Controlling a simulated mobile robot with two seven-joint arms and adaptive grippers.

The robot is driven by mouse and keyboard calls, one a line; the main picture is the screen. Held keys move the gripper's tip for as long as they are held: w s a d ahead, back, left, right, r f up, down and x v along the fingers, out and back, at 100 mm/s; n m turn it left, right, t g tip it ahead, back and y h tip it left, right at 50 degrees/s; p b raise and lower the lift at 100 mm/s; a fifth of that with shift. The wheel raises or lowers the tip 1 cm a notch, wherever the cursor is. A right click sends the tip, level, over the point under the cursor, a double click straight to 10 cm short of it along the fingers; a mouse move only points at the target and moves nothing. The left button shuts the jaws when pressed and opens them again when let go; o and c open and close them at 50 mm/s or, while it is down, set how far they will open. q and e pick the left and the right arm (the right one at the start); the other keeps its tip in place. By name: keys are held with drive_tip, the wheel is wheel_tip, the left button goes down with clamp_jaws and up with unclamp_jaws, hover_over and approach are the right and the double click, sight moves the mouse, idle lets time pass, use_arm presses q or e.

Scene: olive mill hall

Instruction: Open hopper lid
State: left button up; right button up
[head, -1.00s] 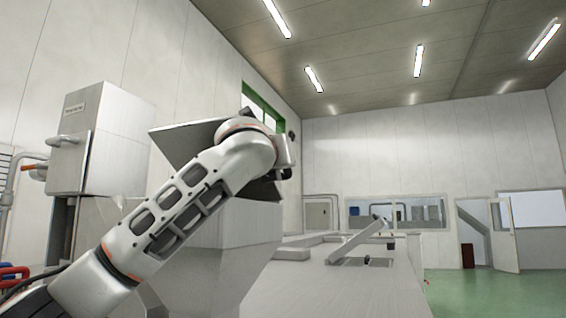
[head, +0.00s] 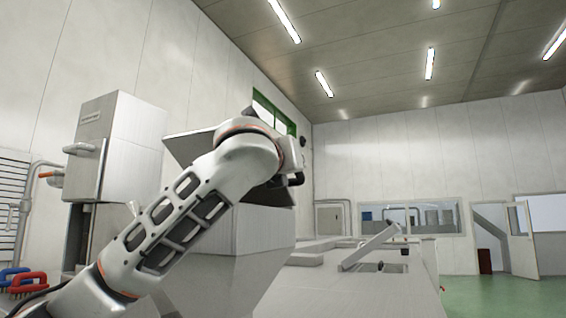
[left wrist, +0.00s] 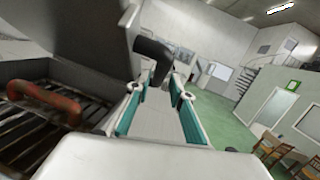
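The hopper (head: 264,232) is a pale steel box behind my left arm in the head view. Its lid (head: 187,147) is a grey plate standing raised and tilted, partly hidden by my arm. In the left wrist view the lid (left wrist: 75,35) stands up at the upper left, above the hopper's dark grate (left wrist: 25,135). My left gripper (left wrist: 160,84) shows two teal-lined fingers spread apart. A black curved handle (left wrist: 153,52) beside the lid reaches between the fingertips; I cannot tell whether they touch it. My right gripper is in neither view.
An orange-red bar (left wrist: 45,99) lies over the grate. A steel cabinet (head: 130,145) stands at left, with red and blue brushes (head: 25,281) below. A long steel machine (head: 335,285) extends at right. Green floor (head: 505,290) is clear beyond; chairs (left wrist: 272,148) stand at lower right.

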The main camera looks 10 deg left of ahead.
use_arm(q)
drive_tip(key=v, duration=0.7)
drive_tip(key=shift+s, duration=0.25)
